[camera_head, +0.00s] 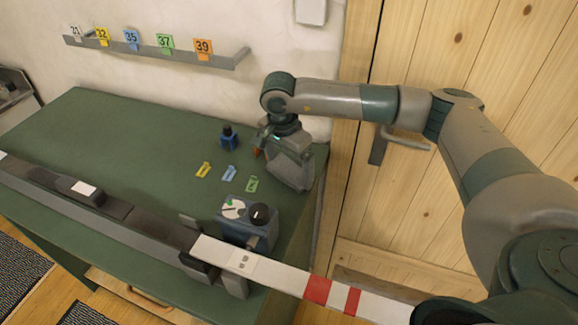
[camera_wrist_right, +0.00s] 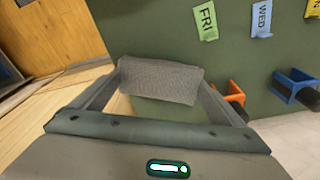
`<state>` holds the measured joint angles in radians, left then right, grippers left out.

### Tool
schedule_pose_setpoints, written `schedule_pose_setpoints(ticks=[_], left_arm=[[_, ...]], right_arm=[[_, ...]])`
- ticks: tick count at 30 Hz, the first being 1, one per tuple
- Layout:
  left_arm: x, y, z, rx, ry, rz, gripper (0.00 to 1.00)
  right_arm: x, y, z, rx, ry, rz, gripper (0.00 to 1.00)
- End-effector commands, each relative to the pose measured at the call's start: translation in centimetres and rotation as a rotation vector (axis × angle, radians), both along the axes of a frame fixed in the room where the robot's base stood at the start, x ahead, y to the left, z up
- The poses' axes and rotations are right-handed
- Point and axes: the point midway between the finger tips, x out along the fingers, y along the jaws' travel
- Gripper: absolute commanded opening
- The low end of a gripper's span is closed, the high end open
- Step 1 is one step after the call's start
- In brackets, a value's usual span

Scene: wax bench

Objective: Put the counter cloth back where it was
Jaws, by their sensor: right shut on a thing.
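The counter cloth (camera_wrist_right: 160,80) is a grey, finely textured piece held between the two fingers of my right gripper in the right wrist view. My right gripper (camera_wrist_right: 155,90) is shut on it. In the head view the right gripper (camera_head: 292,170) points down over the right end of the green bench (camera_head: 110,130), near the door. There I cannot clearly tell the cloth apart from the grey hand. I cannot tell whether the cloth touches the bench. My left gripper is not in view.
Blue (camera_head: 229,138) and orange (camera_head: 257,153) holders stand left of the gripper. Yellow, blue (camera_head: 229,172) and green (camera_head: 252,184) tags lie in front. A dial box (camera_head: 245,225) and a long ski (camera_head: 275,272) occupy the front. The door (camera_head: 465,65) is right; the bench's back left is clear.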

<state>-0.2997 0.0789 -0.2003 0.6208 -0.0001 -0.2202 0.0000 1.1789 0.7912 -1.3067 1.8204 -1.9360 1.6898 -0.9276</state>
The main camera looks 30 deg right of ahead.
Motion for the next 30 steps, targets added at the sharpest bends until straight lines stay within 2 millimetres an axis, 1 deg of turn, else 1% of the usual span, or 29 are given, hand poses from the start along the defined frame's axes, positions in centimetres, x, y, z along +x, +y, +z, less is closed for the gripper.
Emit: schedule_pose_setpoints(ticks=[2, 3, 4, 11, 16, 17, 18, 23, 30], left_arm=[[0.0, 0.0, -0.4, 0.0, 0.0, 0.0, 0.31], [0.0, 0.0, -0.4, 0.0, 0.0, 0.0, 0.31], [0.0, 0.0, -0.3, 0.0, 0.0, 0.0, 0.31], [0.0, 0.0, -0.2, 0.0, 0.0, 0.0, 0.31], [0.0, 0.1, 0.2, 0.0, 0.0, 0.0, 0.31], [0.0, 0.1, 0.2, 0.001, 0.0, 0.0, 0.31], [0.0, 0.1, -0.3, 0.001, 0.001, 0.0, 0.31], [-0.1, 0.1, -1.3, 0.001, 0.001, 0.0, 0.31], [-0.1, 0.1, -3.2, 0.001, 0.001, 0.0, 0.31]], right_arm=[[0.0, 0.0, -0.3, 0.0, 0.0, 0.0, 0.72], [0.0, 0.0, -0.3, 0.0, 0.0, 0.0, 0.95], [0.0, 0.0, -0.2, 0.0, 0.0, 0.0, 1.0], [0.0, 0.0, -0.2, 0.0, 0.0, 0.0, 1.0], [0.0, 0.0, 0.2, 0.0, 0.0, 0.0, 1.0], [0.0, 0.0, 0.3, 0.0, -0.001, 0.0, 1.0], [0.0, 0.1, 0.4, 0.001, -0.002, 0.0, 1.0], [0.0, 0.3, 2.3, 0.0, -0.004, 0.001, 1.0], [-0.2, 0.8, 6.6, 0.001, -0.005, 0.002, 1.0]])
